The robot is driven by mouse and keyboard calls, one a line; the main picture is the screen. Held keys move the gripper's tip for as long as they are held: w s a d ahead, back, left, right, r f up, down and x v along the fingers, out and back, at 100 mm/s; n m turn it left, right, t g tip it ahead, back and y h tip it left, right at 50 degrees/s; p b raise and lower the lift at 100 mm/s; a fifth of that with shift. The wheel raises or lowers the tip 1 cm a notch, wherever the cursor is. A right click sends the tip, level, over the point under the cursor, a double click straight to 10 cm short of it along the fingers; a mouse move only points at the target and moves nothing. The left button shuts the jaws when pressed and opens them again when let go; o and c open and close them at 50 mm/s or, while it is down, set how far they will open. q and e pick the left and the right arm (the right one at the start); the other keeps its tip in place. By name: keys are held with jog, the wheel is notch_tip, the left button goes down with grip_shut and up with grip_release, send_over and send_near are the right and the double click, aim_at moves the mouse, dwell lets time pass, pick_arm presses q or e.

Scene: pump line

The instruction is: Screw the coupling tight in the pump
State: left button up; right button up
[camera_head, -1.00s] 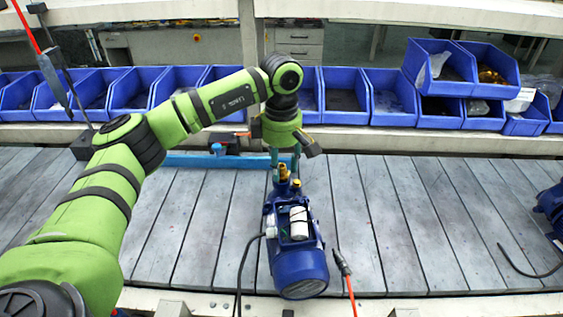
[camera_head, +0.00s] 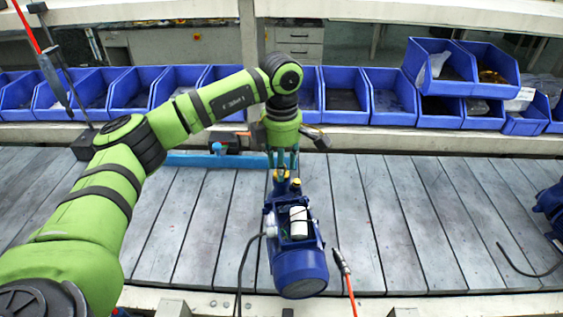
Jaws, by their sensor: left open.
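The blue pump (camera_head: 300,262) lies on the slatted grey table with a white cylinder on its upper side. A brass coupling (camera_head: 281,175) sits at its far end, with another small brass fitting (camera_head: 296,183) just to the right. My left gripper (camera_head: 282,166) is open and points down at the coupling, its teal fingers just above or around it. I cannot tell whether the fingers touch it, and they partly hide its top. My right gripper is not in view.
Blue bins (camera_head: 393,96) line the shelf behind the table. A blue bar (camera_head: 190,160) lies along the table's back edge. An orange-tipped cable tool (camera_head: 342,266) hangs right of the pump. Another blue unit (camera_head: 550,208) stands at the right edge. The table between is clear.

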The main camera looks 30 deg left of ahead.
pick_arm(q)
jog(key=n, duration=0.3)
dwell(0.4)
grip_shut()
jog(key=shift+m, duration=1.6)
